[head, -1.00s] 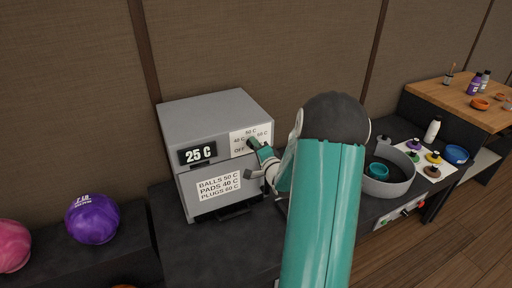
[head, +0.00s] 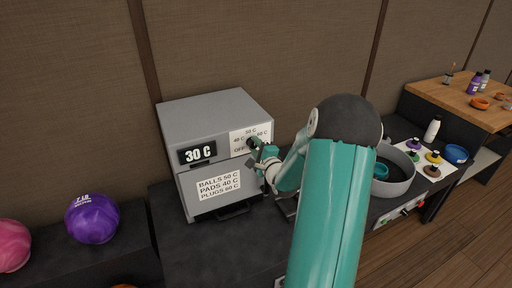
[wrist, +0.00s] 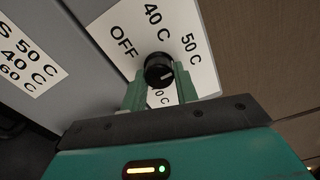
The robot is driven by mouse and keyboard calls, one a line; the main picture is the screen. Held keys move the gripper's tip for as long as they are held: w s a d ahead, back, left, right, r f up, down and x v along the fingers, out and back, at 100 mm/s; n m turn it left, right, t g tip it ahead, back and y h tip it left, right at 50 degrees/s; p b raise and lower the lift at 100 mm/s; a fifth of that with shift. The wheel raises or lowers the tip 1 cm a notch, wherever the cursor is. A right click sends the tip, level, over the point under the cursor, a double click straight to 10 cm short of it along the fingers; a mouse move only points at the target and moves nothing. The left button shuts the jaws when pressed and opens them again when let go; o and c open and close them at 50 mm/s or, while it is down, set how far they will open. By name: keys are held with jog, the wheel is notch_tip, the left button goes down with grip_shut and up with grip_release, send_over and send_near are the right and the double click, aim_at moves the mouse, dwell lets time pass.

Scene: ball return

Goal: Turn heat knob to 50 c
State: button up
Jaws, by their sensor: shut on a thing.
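The grey heater box (head: 215,116) stands on the dark counter, and its display (head: 197,155) reads 30 C. A white dial plate (head: 262,134) on its front carries OFF, 40 C, 50 C and 60 C marks. The round black heat knob (wrist: 158,66) shows in the wrist view with a short white line on its face; which mark the line points at I cannot tell for sure. My gripper (wrist: 160,86) is shut on the knob, a green finger on each side. In the head view my gripper (head: 256,150) is at the dial plate and partly covers it.
A label (head: 218,185) on the box lists balls 50 C, pads 40 C, plugs 60 C. A purple ball (head: 92,218) and a pink ball (head: 12,246) lie at left. A grey round pan (head: 397,174) and a white bottle (head: 432,129) stand at right.

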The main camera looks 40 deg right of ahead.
jog(key=o, duration=1)
jog(key=shift+w, duration=0.1)
jog(key=v, duration=1.4)
jog(key=shift+w+r, duration=0.1)
